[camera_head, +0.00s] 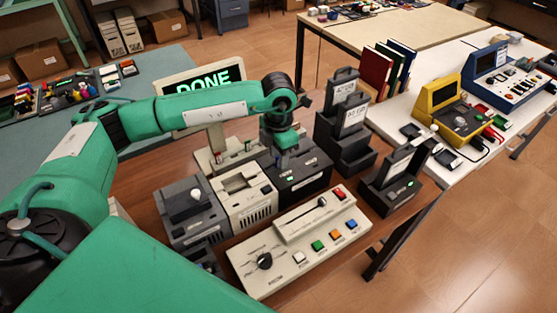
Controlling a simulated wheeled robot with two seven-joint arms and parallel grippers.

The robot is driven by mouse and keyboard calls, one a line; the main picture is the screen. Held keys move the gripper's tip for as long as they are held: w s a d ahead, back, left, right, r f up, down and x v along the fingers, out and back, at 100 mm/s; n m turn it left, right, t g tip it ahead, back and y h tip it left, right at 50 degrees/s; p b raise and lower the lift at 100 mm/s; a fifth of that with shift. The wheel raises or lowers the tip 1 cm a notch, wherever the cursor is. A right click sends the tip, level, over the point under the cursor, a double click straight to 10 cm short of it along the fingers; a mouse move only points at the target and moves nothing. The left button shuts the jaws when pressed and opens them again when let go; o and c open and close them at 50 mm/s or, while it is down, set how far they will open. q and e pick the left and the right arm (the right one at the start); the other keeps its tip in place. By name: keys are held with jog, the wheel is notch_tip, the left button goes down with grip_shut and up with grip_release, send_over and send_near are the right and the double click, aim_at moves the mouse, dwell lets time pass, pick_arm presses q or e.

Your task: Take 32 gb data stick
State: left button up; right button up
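My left gripper (287,152) points down over a black box-shaped device (302,175) in the middle of the wooden table. Its fingers are too small and hidden to show whether they are open or hold anything. Black stands with pale labels are to its right: a tall stepped one (345,140) and a lower one (392,185) with a small green spot. One label on the tall stand seems to mention GB, but the print is too small to read surely. I cannot pick out the 32 gb data stick for certain. My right gripper is not in view.
A sign (207,83) reads DONE behind my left arm. A beige control panel (300,243) with a knob and coloured buttons lies in front. Grey (193,212) and beige (243,195) devices stand left of the black one. A yellow device (447,107) is on the white table.

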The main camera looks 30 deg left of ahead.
pick_arm(q)
jog(key=shift+c, duration=0.4)
grip_shut()
